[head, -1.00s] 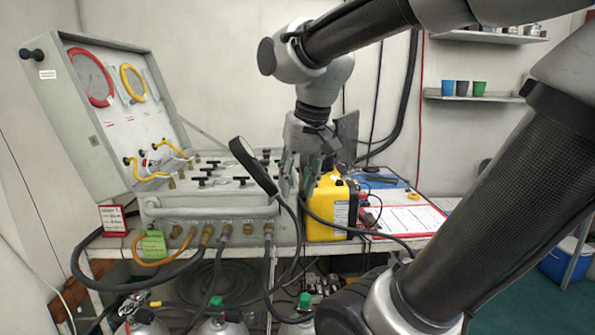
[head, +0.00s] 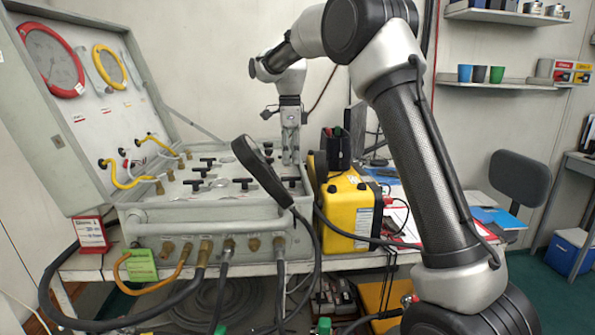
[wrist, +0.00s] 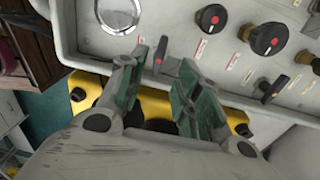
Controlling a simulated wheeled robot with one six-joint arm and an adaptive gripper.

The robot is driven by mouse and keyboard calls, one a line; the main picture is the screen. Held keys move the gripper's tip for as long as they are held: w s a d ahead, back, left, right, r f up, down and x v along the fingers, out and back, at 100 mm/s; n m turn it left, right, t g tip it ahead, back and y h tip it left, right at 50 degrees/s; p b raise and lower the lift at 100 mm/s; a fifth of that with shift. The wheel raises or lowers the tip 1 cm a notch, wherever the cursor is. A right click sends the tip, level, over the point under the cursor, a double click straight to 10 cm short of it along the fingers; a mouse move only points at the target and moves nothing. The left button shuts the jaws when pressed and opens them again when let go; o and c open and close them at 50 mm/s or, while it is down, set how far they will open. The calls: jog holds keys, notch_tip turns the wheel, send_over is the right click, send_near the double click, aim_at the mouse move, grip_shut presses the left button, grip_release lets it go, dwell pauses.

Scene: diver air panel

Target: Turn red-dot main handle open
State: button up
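In the wrist view a slim black handle with a red dot (wrist: 160,54) stands on the grey panel near its edge. My gripper (wrist: 164,62) is open and empty, with one green-padded finger on each side of that handle in the picture. I cannot tell how far above it the fingertips are, and no contact shows. A second slim black handle with an orange-yellow dot (wrist: 272,90) sits to the right. In the head view my gripper (head: 291,157) points down over the right end of the panel (head: 205,219); the red-dot handle cannot be made out there.
Round red-dot knobs (wrist: 267,38) and a round gauge (wrist: 118,14) are near the handle. A yellow case (head: 347,208) stands close beside the panel's right end. A black paddle-shaped object (head: 262,171) rises in front of the panel. The open lid (head: 75,125) stands at left.

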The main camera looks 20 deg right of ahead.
aim_at(291, 181)
notch_tip(291, 181, down, 6)
jog(key=shift+s+r, duration=0.15)
jog(key=shift+r, duration=0.05)
jog(key=shift+a, duration=0.1)
grip_shut()
